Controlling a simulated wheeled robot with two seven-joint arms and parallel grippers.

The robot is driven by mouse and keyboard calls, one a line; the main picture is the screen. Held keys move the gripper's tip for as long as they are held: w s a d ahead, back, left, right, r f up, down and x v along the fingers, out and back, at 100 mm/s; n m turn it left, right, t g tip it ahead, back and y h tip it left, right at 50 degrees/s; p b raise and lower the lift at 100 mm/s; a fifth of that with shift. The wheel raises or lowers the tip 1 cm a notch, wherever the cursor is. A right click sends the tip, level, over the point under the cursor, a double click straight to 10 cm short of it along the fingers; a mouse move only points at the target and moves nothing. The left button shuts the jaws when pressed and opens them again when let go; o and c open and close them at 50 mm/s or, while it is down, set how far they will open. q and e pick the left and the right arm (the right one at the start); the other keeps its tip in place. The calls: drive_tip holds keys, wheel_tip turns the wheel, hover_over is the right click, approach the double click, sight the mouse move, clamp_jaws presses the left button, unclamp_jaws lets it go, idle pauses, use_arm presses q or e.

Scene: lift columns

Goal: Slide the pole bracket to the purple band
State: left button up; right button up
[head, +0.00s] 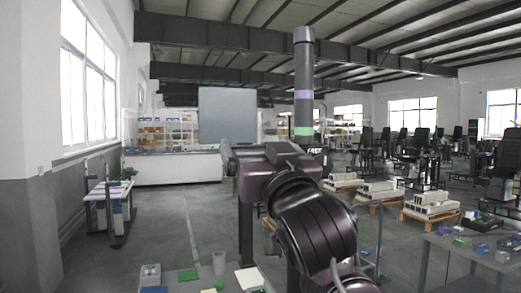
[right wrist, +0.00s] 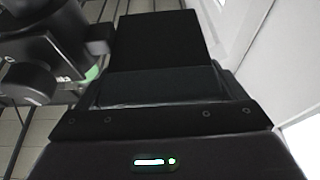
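The dark pole (head: 303,68) stands upright in the middle of the head view. The purple band (head: 303,94) circles it, with a green band (head: 303,131) lower down. The pole bracket (head: 315,150) is a dark collar with a white label, around the pole just below the green band and partly hidden by my right arm. Its black collar (right wrist: 40,50) also shows in the right wrist view. My right gripper (head: 240,158) is at bracket height, left of the pole; its black body (right wrist: 160,110) fills the wrist view. Its fingertips cannot be made out. My left gripper is not in view.
A grey panel (head: 228,115) stands left of the pole, close by the right gripper in the picture. A table with small parts (head: 185,275) is at the bottom, another table (head: 470,255) at the right. The pole above the green band is clear.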

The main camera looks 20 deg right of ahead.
drive_tip(key=c, duration=0.5)
wheel_tip(320, 180, up, 10)
drive_tip(key=p, duration=0.6)
drive_tip(key=shift+f+p, duration=0.1)
drive_tip(key=shift+p, duration=0.25)
drive_tip(key=o, duration=1.1)
drive_tip(key=shift+f, duration=0.1)
drive_tip(key=shift+s+f+b, duration=0.15)
drive_tip(key=shift+f+b, duration=0.05)
drive_tip(key=shift+b, duration=0.1)
drive_tip(key=b+v, duration=0.3)
drive_tip(key=v, duration=0.4)
drive_tip(key=shift+s+b, duration=0.25)
drive_tip(key=shift+b, duration=0.05)
